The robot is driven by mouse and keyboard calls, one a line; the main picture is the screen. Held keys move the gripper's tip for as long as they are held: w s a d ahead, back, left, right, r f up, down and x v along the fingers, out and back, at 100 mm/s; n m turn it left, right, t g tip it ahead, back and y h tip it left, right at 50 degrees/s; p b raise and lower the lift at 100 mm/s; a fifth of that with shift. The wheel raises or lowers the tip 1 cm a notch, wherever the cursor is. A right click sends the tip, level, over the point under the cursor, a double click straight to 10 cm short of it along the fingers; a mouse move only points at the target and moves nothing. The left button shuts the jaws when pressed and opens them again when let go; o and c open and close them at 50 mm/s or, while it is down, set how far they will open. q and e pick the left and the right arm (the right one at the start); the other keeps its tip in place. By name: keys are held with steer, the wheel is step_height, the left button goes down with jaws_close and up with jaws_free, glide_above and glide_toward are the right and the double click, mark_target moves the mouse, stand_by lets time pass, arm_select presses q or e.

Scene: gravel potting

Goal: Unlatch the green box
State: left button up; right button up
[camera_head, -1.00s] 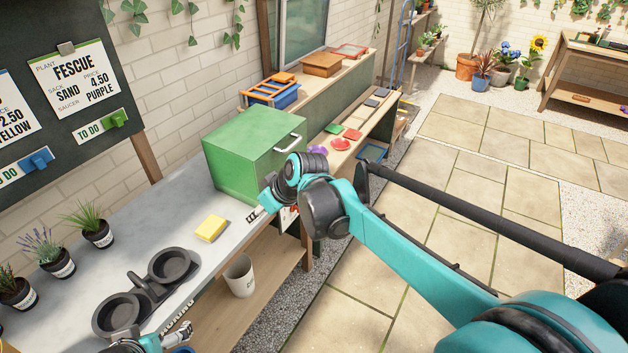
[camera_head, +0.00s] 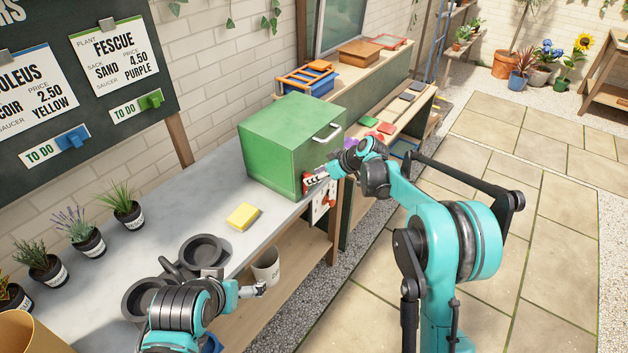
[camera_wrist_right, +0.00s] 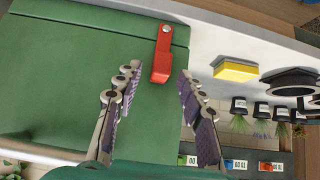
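The green box (camera_head: 268,140) stands shut at the far end of the grey bench. A red latch (camera_wrist_right: 162,58) hangs from a round pivot on the lid's edge and crosses the seam onto the box's body. It also shows as a small red patch in the head view (camera_head: 306,183). My right gripper (camera_wrist_right: 157,88) is open, with its two padded fingers apart around the latch's free end; I cannot tell whether either touches it. In the head view the right gripper (camera_head: 318,181) is at the box's front lower corner. My left gripper (camera_head: 256,290) is low by the bench's front edge; its fingers are too small to judge.
A silver handle (camera_head: 327,133) is on the box. A yellow sponge (camera_head: 242,216), dark saucer holder (camera_head: 203,252) and several potted plants (camera_head: 122,208) are on the bench. A white pot (camera_head: 266,265) is on the lower shelf. Coloured saucers (camera_head: 385,128) lie beyond the box.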

steer(key=shift+x, duration=1.15)
steer(key=shift+c, duration=0.3)
jaws_close()
steer(key=shift+w+a, duration=0.1)
